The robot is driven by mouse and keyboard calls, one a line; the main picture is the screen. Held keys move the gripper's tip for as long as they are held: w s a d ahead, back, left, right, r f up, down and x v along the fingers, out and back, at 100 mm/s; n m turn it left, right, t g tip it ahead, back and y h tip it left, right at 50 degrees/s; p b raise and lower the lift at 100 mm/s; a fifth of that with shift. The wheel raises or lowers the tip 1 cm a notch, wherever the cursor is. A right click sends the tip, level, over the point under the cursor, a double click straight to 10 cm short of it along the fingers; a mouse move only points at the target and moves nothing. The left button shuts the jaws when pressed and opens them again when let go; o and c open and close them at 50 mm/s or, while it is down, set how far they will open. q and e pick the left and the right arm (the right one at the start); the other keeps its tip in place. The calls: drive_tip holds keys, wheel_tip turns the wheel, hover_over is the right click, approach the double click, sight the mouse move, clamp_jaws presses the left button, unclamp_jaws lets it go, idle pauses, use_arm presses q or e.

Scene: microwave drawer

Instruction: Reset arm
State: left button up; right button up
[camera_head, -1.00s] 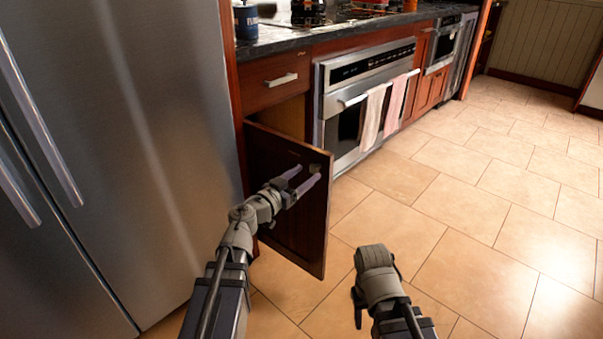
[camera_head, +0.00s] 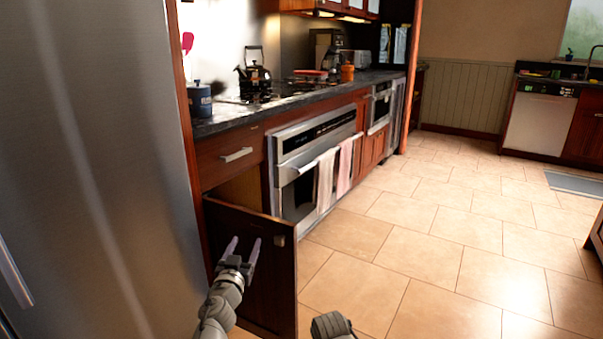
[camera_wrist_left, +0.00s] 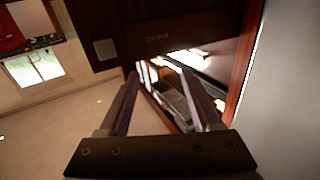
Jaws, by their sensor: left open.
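A small square knob (camera_head: 279,240) is near the door's top outer corner. In the left wrist view, the two fingers of my left gripper (camera_wrist_left: 160,82) stand apart with nothing between them, and the dark door (camera_wrist_left: 165,35) crosses the top. Of my right arm, only a grey rounded link (camera_head: 332,325) shows at the bottom edge; its fingers are hidden.
A steel fridge (camera_head: 90,150) fills the left side. Beyond the door are a drawer (camera_head: 225,158), an oven (camera_head: 297,190) with hanging towels (camera_head: 326,180), and a dark counter (camera_head: 235,122) with a kettle (camera_head: 254,72). The tiled floor (camera_head: 440,255) to the right is clear.

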use_arm(q)
drive_tip(key=s+d+f+n+g+y+p, duration=0.1)
drive_tip(key=s+f+n+g+y+p, duration=0.15)
drive_tip(key=s+f+g+y, duration=0.55)
drive_tip(key=s+d+f+m+g+h+p, duration=0.1)
drive_tip(key=s+d+f+m+g+h, duration=0.2)
drive_tip(key=s+d+f+g, duration=0.35)
drive_tip(key=s+d+f+m+g+h+p, duration=0.1)
drive_tip(key=s+d+f+m+g+h, duration=0.25)
drive_tip(key=s, duration=0.65)
wheel_tip(320, 180, up, 39)
drive_tip(key=n+p, duration=0.1)
drive_tip(key=p, duration=3.7)
drive_tip(key=shift+s+d+f+g+y, duration=0.15)
drive_tip(key=shift+d+g+y, duration=0.15)
drive_tip(key=shift+d+y, duration=0.05)
